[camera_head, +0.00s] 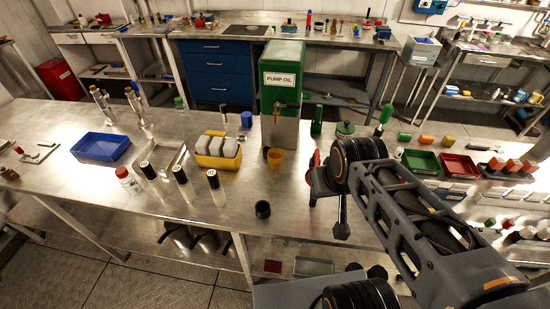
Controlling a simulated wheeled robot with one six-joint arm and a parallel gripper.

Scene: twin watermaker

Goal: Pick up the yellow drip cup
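My gripper (328,204) is at the end of my dark arm, to the right of the cup and nearer the camera. It is apart from the cup. My arm's wrist partly hides it, and I cannot tell whether its fingers are open or shut.
A small black cup (262,209) stands near the bench's front edge. Several white bottles with black caps (216,188) and a yellow bin (217,158) are to the left. A green bottle (316,120) stands right of the dispenser. Bench between the bottles and my gripper is mostly clear.

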